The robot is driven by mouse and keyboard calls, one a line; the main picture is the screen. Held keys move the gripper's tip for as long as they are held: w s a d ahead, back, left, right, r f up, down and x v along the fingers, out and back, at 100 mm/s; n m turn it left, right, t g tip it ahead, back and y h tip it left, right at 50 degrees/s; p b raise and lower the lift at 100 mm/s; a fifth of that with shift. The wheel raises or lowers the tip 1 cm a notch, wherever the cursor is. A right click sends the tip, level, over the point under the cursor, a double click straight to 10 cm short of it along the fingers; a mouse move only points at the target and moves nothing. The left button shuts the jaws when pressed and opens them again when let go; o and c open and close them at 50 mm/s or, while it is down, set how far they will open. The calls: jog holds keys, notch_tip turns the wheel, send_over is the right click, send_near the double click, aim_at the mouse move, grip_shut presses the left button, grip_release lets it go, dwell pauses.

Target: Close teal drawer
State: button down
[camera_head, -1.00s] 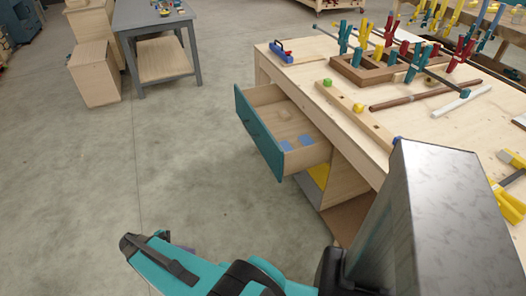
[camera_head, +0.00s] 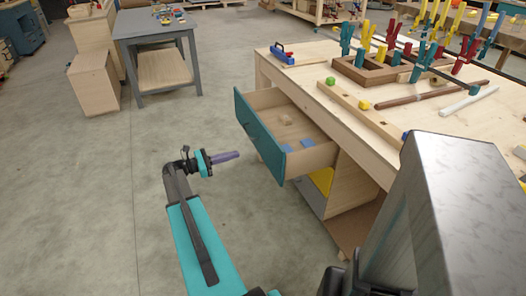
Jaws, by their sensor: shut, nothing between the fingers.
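The teal drawer (camera_head: 258,133) stands pulled out from the left side of the wooden workbench (camera_head: 330,106). Its teal front faces left and its wooden inside is visible. A few blue pieces and a small wooden block lie in it. My gripper (camera_head: 238,155) is at the end of my teal and black arm, to the left of the drawer front. Its purple fingers are shut and empty and point right, toward the front. A gap of floor shows between the fingertips and the drawer front in the picture.
Clamps in several colours stand in a wooden rack (camera_head: 380,78) on the workbench. Below the drawer is an open shelf with a yellow item (camera_head: 321,180). A grey table (camera_head: 150,25) and wooden cabinet stand at the back left. The floor left of the drawer is clear.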

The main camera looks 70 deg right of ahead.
aim_at(270, 144)
jog(key=shift+s+d+r, duration=0.15)
jog(key=shift+d+r, duration=0.05)
jog(key=shift+r, duration=0.05)
jog(key=shift+s+d, duration=0.1)
jog(key=p+x, duration=0.1)
jog(key=x, duration=1.2)
jog(key=shift+s+d+r, duration=0.1)
jog(key=shift+s+d, duration=0.1)
jog(key=shift+s, duration=0.1)
